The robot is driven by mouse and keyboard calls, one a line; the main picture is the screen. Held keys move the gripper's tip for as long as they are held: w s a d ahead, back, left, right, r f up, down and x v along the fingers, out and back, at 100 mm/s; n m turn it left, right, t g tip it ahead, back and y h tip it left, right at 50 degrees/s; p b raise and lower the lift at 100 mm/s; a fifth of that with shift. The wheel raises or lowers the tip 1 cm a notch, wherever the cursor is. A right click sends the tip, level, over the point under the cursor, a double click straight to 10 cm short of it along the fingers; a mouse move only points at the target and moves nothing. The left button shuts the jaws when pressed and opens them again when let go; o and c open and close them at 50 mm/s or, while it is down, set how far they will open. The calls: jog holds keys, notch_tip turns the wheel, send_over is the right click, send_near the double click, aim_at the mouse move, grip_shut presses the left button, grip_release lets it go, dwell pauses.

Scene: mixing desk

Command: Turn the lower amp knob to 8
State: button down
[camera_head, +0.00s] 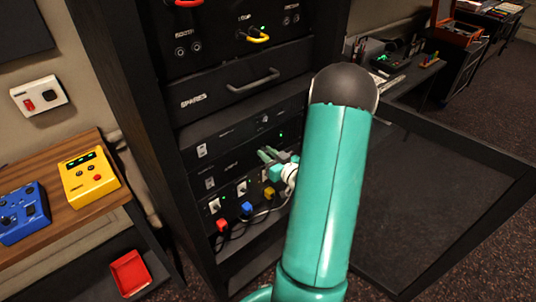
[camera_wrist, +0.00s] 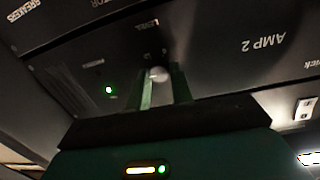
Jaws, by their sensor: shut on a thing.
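The lower amp, lettered "AMP 2", fills the wrist view upside down as a dark panel (camera_wrist: 225,75). Its pale round knob (camera_wrist: 158,73) sits below the "LEVEL" lettering, between the two green fingers of my gripper (camera_wrist: 160,88). My gripper is shut on this knob. The numbers around the knob and its pointer are too dark and small to read. In the head view my gripper (camera_head: 267,156) reaches the rack front, and the knob is hidden behind it.
A green light (camera_wrist: 109,90) glows beside the knob. In the rack, red (camera_head: 222,225), blue (camera_head: 247,207) and yellow (camera_head: 269,192) plugs with cables stick out below my gripper. A "SPARES" drawer (camera_head: 225,90) is above. An open rack door (camera_head: 470,150) stands right.

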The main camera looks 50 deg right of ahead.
jog(key=c, duration=1.2)
grip_release()
jog(key=shift+c, duration=0.2)
jog(key=s+a+r, duration=0.1)
jog(key=s+a, duration=0.1)
jog(key=s, duration=1.1)
jog(key=shift+s, duration=0.3)
jog(key=shift+s+a, duration=0.1)
jog(key=shift+s, duration=0.05)
